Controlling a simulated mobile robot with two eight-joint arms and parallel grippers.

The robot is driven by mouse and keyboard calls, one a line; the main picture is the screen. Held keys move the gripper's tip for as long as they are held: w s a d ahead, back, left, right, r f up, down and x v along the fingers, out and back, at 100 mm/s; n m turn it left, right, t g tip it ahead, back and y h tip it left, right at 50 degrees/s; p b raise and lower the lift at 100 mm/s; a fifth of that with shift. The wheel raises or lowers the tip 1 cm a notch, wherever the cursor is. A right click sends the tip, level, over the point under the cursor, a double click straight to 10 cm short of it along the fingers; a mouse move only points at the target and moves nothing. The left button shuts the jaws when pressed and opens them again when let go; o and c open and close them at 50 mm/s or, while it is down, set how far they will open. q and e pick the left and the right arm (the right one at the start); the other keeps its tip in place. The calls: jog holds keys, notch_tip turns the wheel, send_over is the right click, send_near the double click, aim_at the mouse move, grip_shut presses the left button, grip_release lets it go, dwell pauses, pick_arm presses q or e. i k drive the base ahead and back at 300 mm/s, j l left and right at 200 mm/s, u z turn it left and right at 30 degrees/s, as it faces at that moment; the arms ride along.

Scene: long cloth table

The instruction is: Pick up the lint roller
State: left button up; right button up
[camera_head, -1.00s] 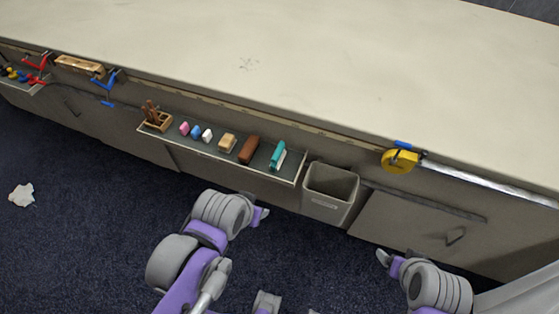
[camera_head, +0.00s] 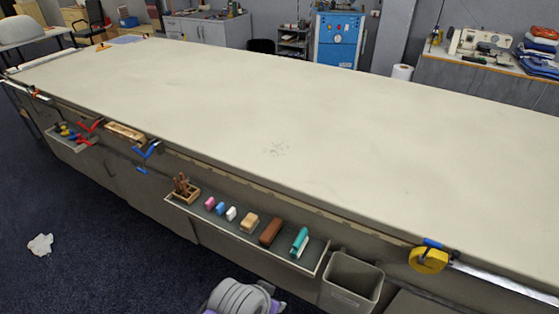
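A teal object with a pale edge (camera_head: 300,241), most likely the lint roller, rests near the right end of a narrow tray (camera_head: 318,262) on the side of the long table. It is small in view, so its handle and roller cannot be told apart. Part of my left arm, grey and purple, shows at the bottom edge below the tray, apart from the teal object. Neither of my grippers is in view.
Beside it on the tray are a brown block (camera_head: 271,231), a tan block (camera_head: 249,222), small coloured pieces and a wooden holder (camera_head: 186,188). A grey bin (camera_head: 351,279) hangs just right. A yellow tape measure (camera_head: 428,260) sits at the table edge. The tabletop (camera_head: 330,120) is mostly clear.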

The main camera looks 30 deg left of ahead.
aim_at(300, 243)
jog(key=j+z, duration=0.35)
jog(key=i+j+z, duration=0.1)
jog(key=j+z, duration=0.25)
jog(key=j, duration=0.15)
jog(key=j+z, duration=0.35)
